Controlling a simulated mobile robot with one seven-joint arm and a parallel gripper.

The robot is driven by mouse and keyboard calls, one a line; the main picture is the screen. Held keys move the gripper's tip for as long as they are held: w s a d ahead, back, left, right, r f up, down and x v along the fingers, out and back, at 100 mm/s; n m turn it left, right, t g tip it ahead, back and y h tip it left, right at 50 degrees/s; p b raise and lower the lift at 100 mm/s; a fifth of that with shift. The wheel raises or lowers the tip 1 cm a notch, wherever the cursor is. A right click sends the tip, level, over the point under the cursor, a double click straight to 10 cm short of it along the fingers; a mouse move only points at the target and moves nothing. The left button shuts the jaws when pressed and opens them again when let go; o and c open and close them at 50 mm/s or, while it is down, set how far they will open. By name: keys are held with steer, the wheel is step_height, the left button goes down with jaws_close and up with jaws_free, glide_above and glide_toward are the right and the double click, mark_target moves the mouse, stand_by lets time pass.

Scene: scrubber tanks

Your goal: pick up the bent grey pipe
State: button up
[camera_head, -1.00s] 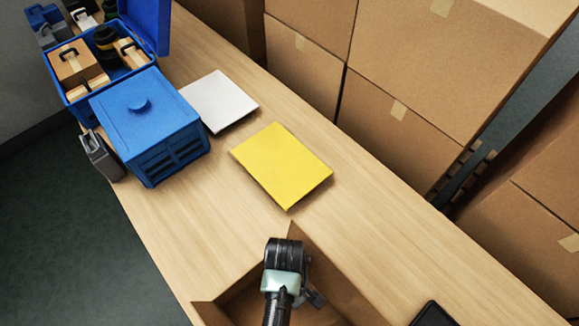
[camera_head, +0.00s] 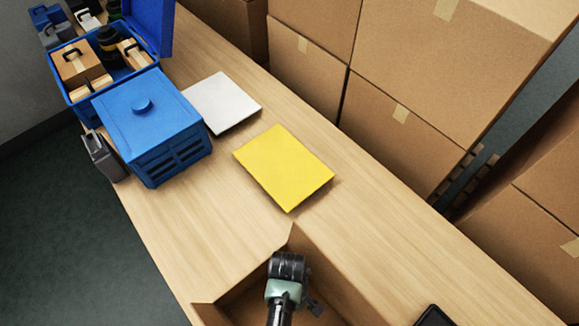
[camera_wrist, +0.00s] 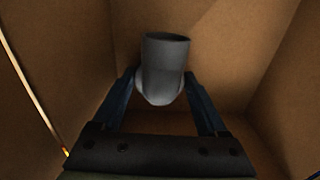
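The bent grey pipe (camera_wrist: 163,68) is in the upper middle of the wrist view, inside an open cardboard box, with its round open end facing up. My gripper (camera_wrist: 160,78) is open, with one dark finger on each side of the pipe. The fingertips are very close to the pipe's sides; I cannot tell whether they touch it. In the head view, my gripper (camera_head: 309,304) reaches down into the box (camera_head: 335,280) at the bottom, and my wrist hides most of its inside. The pipe cannot be made out there.
Brown box walls surround my gripper closely. On the wooden table (camera_head: 390,250) lie a yellow folder (camera_head: 284,167) and a white one (camera_head: 222,102). A blue lidded container (camera_head: 150,125) stands at left, and a dark tablet (camera_head: 433,316) lies at lower right. Stacked cartons (camera_head: 400,130) stand behind.

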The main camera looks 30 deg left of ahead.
steer(key=c, duration=0.6)
steer(key=shift+r, duration=0.15)
